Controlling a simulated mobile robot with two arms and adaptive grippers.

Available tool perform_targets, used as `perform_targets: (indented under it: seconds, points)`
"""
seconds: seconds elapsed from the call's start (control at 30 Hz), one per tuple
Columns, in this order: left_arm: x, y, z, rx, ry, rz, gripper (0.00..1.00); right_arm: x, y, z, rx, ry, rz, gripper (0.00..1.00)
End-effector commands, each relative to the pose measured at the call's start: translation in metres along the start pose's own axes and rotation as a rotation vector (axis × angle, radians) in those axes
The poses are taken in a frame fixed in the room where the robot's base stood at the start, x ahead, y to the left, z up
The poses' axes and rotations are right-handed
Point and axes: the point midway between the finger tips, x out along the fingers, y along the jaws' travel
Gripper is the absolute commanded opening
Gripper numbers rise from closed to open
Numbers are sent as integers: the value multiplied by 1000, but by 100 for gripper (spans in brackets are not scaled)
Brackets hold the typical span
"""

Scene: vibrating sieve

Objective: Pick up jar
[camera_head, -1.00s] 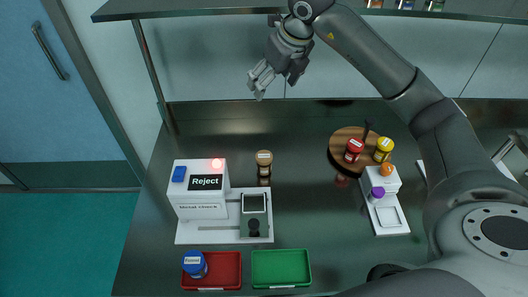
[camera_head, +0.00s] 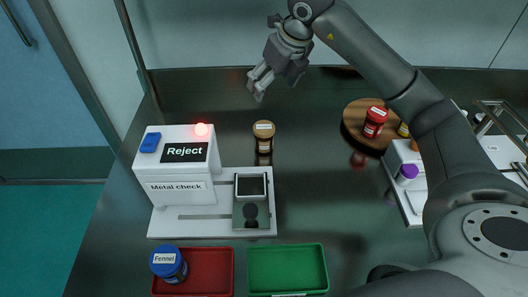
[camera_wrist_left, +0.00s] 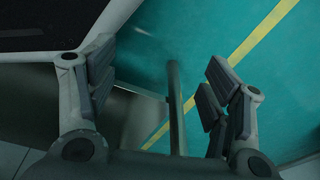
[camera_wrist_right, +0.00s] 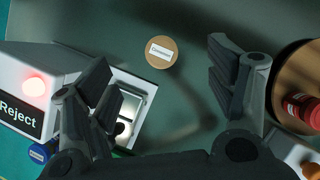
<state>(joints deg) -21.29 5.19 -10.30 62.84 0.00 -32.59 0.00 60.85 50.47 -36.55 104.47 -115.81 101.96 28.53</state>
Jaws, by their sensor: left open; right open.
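A jar with a tan lid (camera_head: 264,131) stands upright on the dark table behind the metal-check machine. Its round labelled lid (camera_wrist_right: 162,52) shows from above in the right wrist view. My right gripper (camera_head: 258,85) is open and empty. In the head view it appears beyond the jar; in its wrist view the lid lies between the spread fingers, apart from both. My left gripper (camera_wrist_left: 158,68) is open and empty over the floor. A blue-lidded Fennel jar (camera_head: 168,263) stands in the red tray (camera_head: 215,275). A red-lidded jar (camera_head: 374,122) stands on a round wooden board (camera_head: 352,118).
The metal-check machine (camera_head: 178,165) reads "Reject" with a red lamp lit. A green tray (camera_head: 288,268) is empty. The table around the tan-lidded jar is mostly clear.

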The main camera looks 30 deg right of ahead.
Motion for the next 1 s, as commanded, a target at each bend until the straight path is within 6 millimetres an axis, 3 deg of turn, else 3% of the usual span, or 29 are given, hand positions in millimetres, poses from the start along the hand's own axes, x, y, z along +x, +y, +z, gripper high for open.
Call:
perform_targets:
  seconds: [0.03,0.1,0.4,0.73,1.0]
  points:
    - [21,0,-2,-1,5,0,73,23,0,-10,0,0,0,78]
    - [32,0,-6,-2,8,-1,73,39,0,-17,0,0,0,78]
    - [66,0,-23,-5,23,-2,73,89,0,-40,0,-1,0,78]
    - [67,0,-30,-7,27,-3,73,107,0,-44,0,2,1,78]
    - [60,-1,-38,-8,34,-3,73,148,1,-44,1,3,1,78]
